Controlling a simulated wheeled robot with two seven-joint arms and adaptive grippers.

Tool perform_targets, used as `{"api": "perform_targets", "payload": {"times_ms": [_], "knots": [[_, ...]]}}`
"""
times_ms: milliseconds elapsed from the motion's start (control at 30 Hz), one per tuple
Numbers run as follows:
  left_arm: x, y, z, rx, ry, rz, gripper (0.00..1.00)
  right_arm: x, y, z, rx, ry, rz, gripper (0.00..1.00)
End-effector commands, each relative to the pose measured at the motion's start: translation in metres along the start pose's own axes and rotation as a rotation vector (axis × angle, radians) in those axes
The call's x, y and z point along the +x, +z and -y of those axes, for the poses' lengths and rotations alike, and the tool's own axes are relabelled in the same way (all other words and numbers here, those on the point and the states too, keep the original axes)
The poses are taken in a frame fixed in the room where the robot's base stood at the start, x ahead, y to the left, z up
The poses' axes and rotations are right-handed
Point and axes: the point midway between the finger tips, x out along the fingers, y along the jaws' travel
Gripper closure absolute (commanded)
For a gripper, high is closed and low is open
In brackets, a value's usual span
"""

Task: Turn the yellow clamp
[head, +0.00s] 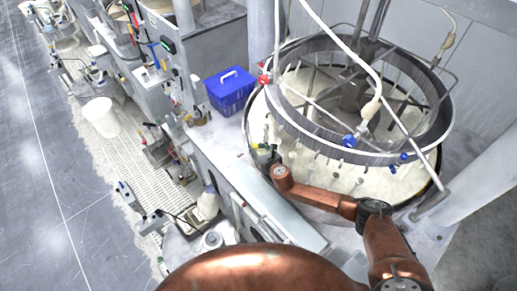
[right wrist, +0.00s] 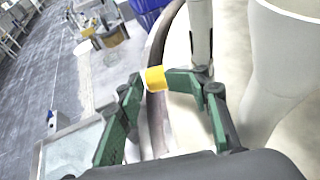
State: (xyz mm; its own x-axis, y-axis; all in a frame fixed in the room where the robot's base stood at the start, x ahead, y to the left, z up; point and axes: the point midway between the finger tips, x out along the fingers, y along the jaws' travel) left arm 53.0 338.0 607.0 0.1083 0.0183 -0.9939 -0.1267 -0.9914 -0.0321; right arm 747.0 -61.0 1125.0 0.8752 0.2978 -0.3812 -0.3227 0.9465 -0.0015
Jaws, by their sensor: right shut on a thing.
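The yellow clamp (right wrist: 155,79) shows in the right wrist view as a small yellow block by the curved rim of the platen. My right gripper (right wrist: 164,84) has dark green fingers, one on either side of the clamp, and is shut on it. In the head view my copper right arm reaches left across the front of the round platen (head: 345,181). The right gripper (head: 265,157) is there at the platen's left rim, small and dark, and the clamp is hard to make out. My left gripper is not in view.
A blue box (head: 229,95) stands on the bench left of the platen. A large slotted ring (head: 350,153) with rods and a white hose hangs above the platen. A white bucket (head: 101,117) stands on the floor grating at left. The grey floor at far left is clear.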

Motion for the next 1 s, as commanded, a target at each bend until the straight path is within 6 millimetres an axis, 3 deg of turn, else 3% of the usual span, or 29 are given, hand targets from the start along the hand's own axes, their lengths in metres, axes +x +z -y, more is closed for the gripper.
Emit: {"api": "perform_targets", "payload": {"times_ms": [33,133,1000], "knots": [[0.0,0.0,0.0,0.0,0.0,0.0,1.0,-0.002,-0.003,-0.01,0.001,0.018,-0.003,0.75],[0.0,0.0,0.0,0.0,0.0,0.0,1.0,-0.007,-0.004,-0.011,0.001,0.02,-0.003,0.75],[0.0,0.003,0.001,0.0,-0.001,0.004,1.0,-0.064,-0.014,-0.001,0.001,0.002,-0.002,0.75]]}}
